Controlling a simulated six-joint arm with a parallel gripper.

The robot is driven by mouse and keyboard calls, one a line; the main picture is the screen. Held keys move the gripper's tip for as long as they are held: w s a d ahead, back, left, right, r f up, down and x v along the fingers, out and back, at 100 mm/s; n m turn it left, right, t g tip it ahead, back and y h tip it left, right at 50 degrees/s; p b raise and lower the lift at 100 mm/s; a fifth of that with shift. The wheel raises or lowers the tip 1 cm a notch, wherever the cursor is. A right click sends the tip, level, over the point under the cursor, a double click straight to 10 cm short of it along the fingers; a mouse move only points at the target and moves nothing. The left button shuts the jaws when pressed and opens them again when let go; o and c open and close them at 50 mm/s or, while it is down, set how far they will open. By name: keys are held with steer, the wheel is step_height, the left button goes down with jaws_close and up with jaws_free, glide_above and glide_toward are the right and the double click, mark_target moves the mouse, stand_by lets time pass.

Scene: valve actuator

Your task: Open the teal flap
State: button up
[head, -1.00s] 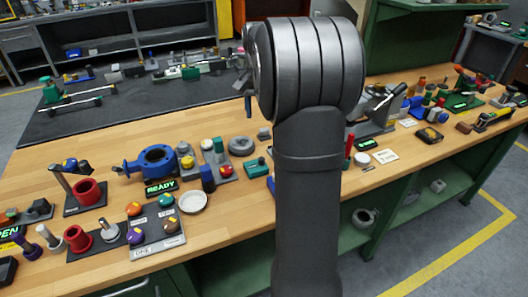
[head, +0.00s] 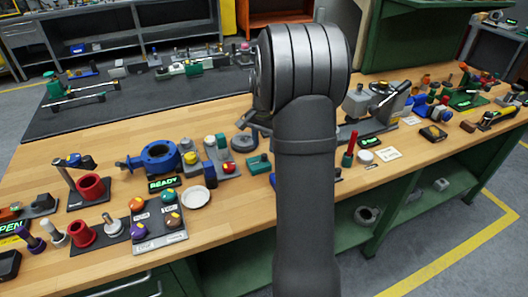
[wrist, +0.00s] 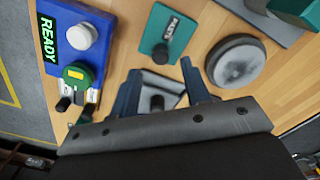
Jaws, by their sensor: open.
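A teal flat piece with a dark label (wrist: 158,48) lies on the wooden bench in the wrist view, beyond my fingertips. It looks like the teal flap, but I cannot be sure. A small teal piece (head: 258,165) also shows left of my arm in the head view; I cannot tell if it is the same one. My gripper (wrist: 160,80) is open in the wrist view, its two dark blue fingers apart. A grey block with a black knob (wrist: 158,101) shows between the fingers, and I see no grip on it. In the head view my arm hides most of my gripper.
In the wrist view a blue unit with a white knob (wrist: 80,36) and READY display is left, a green-yellow part (wrist: 76,76) below it. A grey round disc (wrist: 237,63) is right. In the head view a blue valve (head: 158,156) and white dish (head: 196,196) stand nearby.

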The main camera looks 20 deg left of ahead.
mark_target(259, 160)
steer(key=shift+f, duration=2.05)
jaws_close()
